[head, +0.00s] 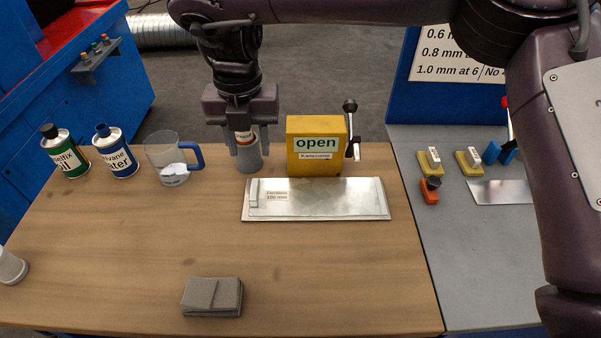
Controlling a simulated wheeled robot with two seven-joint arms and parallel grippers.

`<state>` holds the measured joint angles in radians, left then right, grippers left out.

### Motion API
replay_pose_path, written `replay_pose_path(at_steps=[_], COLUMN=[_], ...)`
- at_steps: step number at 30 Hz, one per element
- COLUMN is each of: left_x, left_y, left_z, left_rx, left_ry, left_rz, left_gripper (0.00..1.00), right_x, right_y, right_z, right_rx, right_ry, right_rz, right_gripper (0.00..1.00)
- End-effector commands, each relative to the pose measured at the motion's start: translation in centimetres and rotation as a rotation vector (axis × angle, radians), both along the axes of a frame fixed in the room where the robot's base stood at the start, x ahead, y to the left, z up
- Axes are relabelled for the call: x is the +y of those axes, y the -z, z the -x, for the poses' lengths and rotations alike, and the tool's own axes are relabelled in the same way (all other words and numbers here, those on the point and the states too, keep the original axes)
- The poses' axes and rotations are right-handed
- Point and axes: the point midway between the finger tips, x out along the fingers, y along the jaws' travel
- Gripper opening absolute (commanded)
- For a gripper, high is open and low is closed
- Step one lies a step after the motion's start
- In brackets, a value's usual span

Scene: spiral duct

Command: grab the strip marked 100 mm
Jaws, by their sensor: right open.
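A flat silvery metal strip (330,197) lies on the wooden table in front of the yellow box. A small label (277,195) near its left end reads 100 mm, with a line above too small to read surely. A narrow pale bar lies across its left end. My right gripper (248,146) points down behind and above the strip's left end, apart from it. It is open, with its fingers at a grey cylindrical container (250,160) with a red and white top. I cannot tell whether they touch it. My left gripper is not in view.
A yellow box (305,163) marked "open", with a black-knobbed lever (350,125), stands behind the strip. A clear jug (168,165), blue can (116,152) and green can (65,153) stand left. Grey folded cloth (212,295) lies in front. The table's middle is clear.

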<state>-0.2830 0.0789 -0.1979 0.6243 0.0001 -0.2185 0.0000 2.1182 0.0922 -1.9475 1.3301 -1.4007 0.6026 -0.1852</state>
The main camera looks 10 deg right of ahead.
Motion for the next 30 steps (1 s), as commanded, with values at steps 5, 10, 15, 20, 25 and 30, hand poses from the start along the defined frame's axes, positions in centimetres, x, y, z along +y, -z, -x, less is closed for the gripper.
replay_pose_path(at_steps=[5,10,15,20,25,30], left_x=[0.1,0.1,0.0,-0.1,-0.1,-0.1], left_y=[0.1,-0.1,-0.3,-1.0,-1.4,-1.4], left_z=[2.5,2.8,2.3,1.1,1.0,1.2], left_rx=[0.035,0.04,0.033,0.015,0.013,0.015], left_ry=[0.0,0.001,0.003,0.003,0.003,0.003], left_rz=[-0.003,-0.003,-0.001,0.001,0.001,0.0], left_gripper=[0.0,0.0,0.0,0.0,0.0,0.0], right_x=[-0.1,0.0,0.0,0.3,0.4,0.4], right_y=[2.9,5.5,6.7,8.6,11.0,11.9], right_z=[0.1,0.0,0.0,-0.2,-0.4,-0.4], right_rx=[0.006,0.004,0.002,0.004,0.004,0.001], right_ry=[0.0,0.0,0.001,-0.001,0.0,0.0], right_rz=[0.003,0.002,0.002,0.004,0.002,0.002], right_gripper=[0.41,0.41,0.41,0.41,0.41,0.41])
